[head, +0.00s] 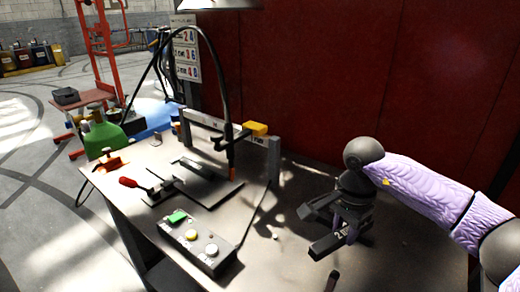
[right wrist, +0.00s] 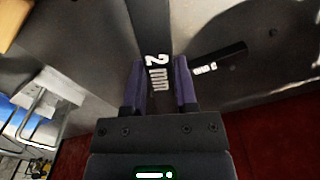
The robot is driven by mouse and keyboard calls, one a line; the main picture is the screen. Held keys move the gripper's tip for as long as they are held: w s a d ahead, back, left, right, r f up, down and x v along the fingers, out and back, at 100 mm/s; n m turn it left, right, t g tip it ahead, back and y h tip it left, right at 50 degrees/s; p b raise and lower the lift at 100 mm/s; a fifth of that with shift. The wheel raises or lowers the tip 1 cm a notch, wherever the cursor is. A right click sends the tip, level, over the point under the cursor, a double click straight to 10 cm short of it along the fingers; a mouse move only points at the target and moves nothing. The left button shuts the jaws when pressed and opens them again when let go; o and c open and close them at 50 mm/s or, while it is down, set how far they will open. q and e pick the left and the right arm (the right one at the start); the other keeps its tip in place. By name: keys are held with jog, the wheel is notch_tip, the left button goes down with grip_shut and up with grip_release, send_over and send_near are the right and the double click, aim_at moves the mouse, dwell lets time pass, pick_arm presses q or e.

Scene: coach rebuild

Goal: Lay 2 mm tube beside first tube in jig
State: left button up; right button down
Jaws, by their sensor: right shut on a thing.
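The 2 mm tube (head: 327,245) is a dark square bar with a white "2" on its face. My right gripper (head: 347,232) is shut on it, at the right of the workbench in the head view. In the right wrist view the bar (right wrist: 158,75) sits between the two purple fingers (right wrist: 160,88), with "2 mm" readable. What looks like the jig (head: 208,187) is a dark flat fixture at the middle left of the bench, well away from the gripper. I cannot make out the first tube in it. My left gripper is not in view.
Another dark bar with a white mark (right wrist: 220,63) lies beside the held tube in the right wrist view. A control box (head: 198,243) with buttons and a red-handled clamp (head: 135,183) stand on the bench. A grey frame with a yellow block (head: 255,128) rises behind. A red wall closes the back.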

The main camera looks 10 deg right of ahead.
aim_at(321, 251)
notch_tip(321, 251, up, 7)
jog(key=p, duration=0.3)
jog(key=shift+f+p, duration=0.1)
jog(key=shift+p, duration=0.25)
jog(key=s+a+f+n+b, duration=0.1)
jog(key=a+n, duration=0.1)
jog(key=s+a+f+n+b, duration=0.1)
jog(key=a+n, duration=0.1)
jog(key=s+a+n+b, duration=0.1)
jog(key=a+n, duration=0.1)
jog(key=n, duration=0.1)
jog(key=shift+a+f, duration=0.2)
jog(key=shift+f, duration=0.2)
jog(key=s+a+f+n+b, duration=0.1)
jog(key=s+a+f+n, duration=0.1)
jog(key=s+a+n, duration=0.3)
jog(key=shift+n+b, duration=0.3)
jog(key=shift+n, duration=0.9)
